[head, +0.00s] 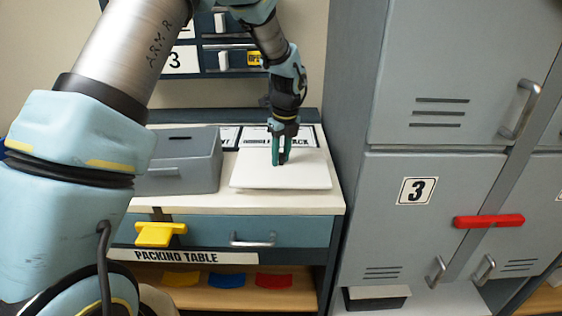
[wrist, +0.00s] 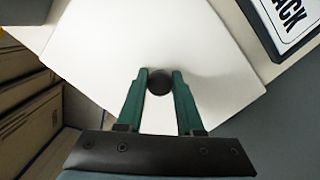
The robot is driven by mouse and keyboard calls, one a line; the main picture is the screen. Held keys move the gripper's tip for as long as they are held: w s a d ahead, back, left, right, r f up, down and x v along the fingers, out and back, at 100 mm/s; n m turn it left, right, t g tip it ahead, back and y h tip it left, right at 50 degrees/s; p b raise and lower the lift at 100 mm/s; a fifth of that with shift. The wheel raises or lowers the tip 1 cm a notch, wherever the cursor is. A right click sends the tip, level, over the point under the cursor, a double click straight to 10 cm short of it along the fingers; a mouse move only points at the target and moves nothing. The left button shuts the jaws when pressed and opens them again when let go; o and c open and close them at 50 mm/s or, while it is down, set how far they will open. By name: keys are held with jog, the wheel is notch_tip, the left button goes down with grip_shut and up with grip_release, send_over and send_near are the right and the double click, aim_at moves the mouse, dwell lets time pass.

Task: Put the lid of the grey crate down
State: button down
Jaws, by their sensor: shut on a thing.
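A white square lid (head: 262,180) with a dark round knob shows at the right part of the packing table's top. It also fills much of the wrist view (wrist: 150,45). My gripper (head: 281,162) points down with its green fingers shut on the knob (wrist: 160,82). The lid looks about level. Whether it touches the table top or hangs just above it, I cannot tell. A grey box (head: 180,170) with a dark slot in its top stands on the table just left of the lid.
The packing table (head: 175,202) has a yellow-handled drawer (head: 160,234) in front. Papers with dark borders (head: 305,135) lie behind the lid, near it. Grey lockers (head: 425,180) with a red handle (head: 488,221) stand close on the right. A drawer unit (head: 210,60) is at the back.

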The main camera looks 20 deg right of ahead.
jog(key=shift+f, duration=1.25)
jog(key=shift+f, duration=0.1)
jog(key=c, duration=0.5)
grip_release()
jog(key=shift+c, duration=0.2)
